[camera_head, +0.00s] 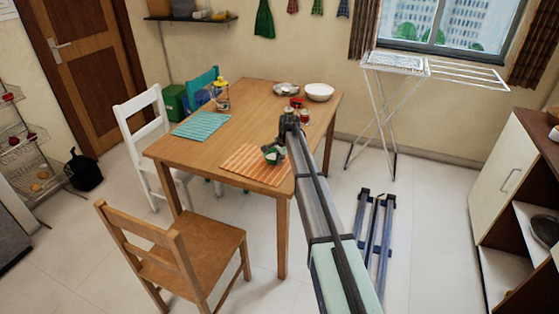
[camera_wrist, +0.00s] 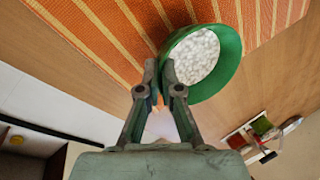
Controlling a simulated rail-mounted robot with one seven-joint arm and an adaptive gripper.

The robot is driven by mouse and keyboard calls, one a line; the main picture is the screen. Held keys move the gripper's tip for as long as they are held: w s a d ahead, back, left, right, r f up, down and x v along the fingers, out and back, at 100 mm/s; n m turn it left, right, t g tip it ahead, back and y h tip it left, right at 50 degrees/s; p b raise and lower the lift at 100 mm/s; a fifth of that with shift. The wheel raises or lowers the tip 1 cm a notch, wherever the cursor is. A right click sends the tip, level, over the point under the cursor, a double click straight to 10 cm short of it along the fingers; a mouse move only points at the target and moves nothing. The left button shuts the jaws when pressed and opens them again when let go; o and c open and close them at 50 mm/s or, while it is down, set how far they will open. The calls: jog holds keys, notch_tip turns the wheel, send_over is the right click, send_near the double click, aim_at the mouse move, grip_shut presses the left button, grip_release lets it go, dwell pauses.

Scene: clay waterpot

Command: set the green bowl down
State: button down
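The green bowl (camera_wrist: 230,72) is filled with small white grains and shows large in the wrist view. In the head view the bowl (camera_head: 273,153) is small, at the right part of the orange striped placemat (camera_head: 248,172). My gripper (camera_wrist: 160,68) has its two fingertips close together at the bowl's near-left rim, with the rim between them. The bowl looks tilted in the wrist view and overlaps the edge of the placemat. I cannot tell whether its base touches the mat. My forearm hides part of the table's right side.
The wooden table (camera_head: 240,110) also holds a teal placemat (camera_head: 201,124), a jar with a yellow top (camera_head: 221,97), a white bowl (camera_head: 319,92), a metal dish (camera_head: 286,89) and small red-marked jars (camera_head: 304,116). A wooden chair (camera_head: 190,250) stands in front. A drying rack (camera_head: 400,75) is behind right.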

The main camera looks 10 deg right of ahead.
jog(key=shift+f, duration=0.4)
jog(key=shift+f, duration=0.1)
jog(key=c, duration=1.3)
grip_release()
jog(key=b+v, duration=0.2)
jog(key=v, duration=1)
